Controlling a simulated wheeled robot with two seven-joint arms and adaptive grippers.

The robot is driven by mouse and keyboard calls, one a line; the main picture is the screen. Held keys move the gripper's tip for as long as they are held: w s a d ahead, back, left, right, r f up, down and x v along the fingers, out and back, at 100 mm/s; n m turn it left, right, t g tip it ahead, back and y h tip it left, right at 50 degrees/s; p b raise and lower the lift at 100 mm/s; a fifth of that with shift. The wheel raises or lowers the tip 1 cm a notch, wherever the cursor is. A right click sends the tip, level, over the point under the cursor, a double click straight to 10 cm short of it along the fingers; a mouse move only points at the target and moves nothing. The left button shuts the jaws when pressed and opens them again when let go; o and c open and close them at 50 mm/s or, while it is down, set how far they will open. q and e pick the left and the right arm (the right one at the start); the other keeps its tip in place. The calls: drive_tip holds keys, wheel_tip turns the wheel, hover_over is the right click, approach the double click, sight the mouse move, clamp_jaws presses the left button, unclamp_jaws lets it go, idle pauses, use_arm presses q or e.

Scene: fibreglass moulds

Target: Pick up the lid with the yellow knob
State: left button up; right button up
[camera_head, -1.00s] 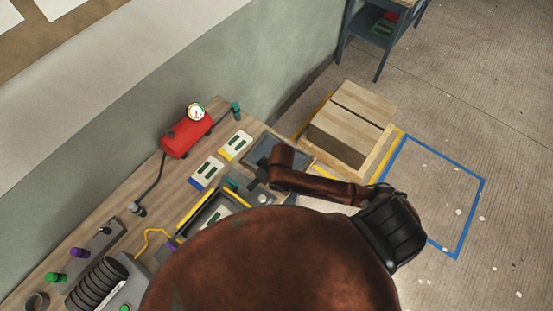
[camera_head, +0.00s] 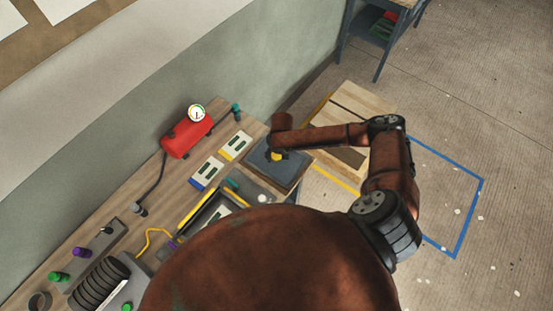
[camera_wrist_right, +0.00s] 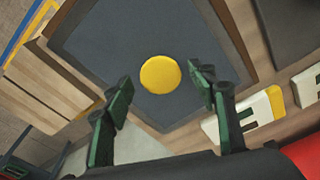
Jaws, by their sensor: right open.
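The lid is a dark grey-blue square plate (camera_head: 262,160) at the right end of the workbench. In the right wrist view the lid (camera_wrist_right: 125,45) fills the upper middle, and the yellow knob (camera_wrist_right: 160,74) lies ahead of and between the spread green-padded fingers of my right gripper (camera_wrist_right: 160,98). The fingers are open and apart from the knob. The height of the gripper above the lid is hard to judge. My left gripper does not show.
A red tank with a gauge (camera_head: 187,134) stands at the back of the bench. White cards with green slots (camera_head: 236,145) lie left of the lid. A wooden crate (camera_head: 372,101) stands on the floor beyond the bench's right end. Blue tape (camera_head: 471,213) marks the floor.

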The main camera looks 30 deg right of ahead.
drive_tip(key=shift+w+f, duration=0.2)
drive_tip(key=shift+f, duration=1.15)
drive_tip(key=shift+c, duration=0.4)
clamp_jaws()
